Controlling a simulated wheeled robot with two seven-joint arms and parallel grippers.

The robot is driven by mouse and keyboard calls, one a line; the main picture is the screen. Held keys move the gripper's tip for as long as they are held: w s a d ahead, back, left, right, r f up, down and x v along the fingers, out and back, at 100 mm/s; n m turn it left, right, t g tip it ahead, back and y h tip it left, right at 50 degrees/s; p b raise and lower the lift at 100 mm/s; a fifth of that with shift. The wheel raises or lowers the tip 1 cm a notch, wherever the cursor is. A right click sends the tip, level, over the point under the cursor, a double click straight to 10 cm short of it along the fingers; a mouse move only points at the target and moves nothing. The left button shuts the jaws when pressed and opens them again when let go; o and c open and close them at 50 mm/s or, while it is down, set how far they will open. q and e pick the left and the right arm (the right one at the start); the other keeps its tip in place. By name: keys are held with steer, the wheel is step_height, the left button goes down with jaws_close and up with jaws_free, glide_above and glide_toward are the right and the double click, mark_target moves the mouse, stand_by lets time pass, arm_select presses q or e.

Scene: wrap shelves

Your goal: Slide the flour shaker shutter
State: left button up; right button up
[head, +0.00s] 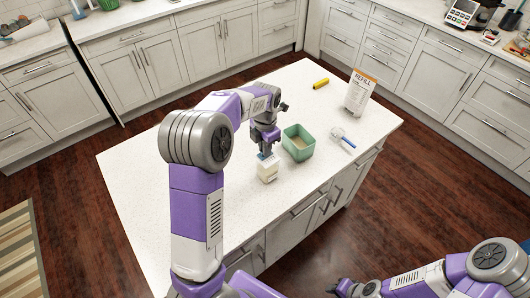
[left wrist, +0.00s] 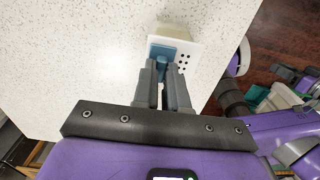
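The flour shaker (head: 267,173) is a small cream-white box standing upright near the front edge of the white island top. Its blue shutter (left wrist: 172,51) lies on the white top of the shaker, beside a pattern of dark holes (left wrist: 182,68). My left gripper (head: 265,151) points down at the shaker from above. In the left wrist view its two fingers (left wrist: 163,68) are close together, with their tips at the blue shutter. They hide part of it, and I cannot tell whether they pinch it. My right gripper (head: 340,288) is low in the head view, away from the island, partly cut off.
A green open bin (head: 298,129) stands close to the right of the shaker. A clear scoop-like item with a blue handle (head: 343,138), a "REFILL" sign (head: 359,93) and a yellow cylinder (head: 321,83) are farther right and back. The left of the island top (head: 140,170) is clear.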

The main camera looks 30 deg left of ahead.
mark_target(271, 161)
arm_select(q)
steer(key=shift+s+d, duration=0.3)
steer(key=shift+d, duration=0.45)
steer(key=shift+s+d, duration=0.3)
steer(key=shift+d, duration=0.4)
steer(key=o, duration=0.4)
steer(key=shift+o, duration=0.2)
steer(key=shift+r, duration=0.15)
step_height(271, 161, up, 7)
steer(key=p, duration=0.6)
stand_by(0.5)
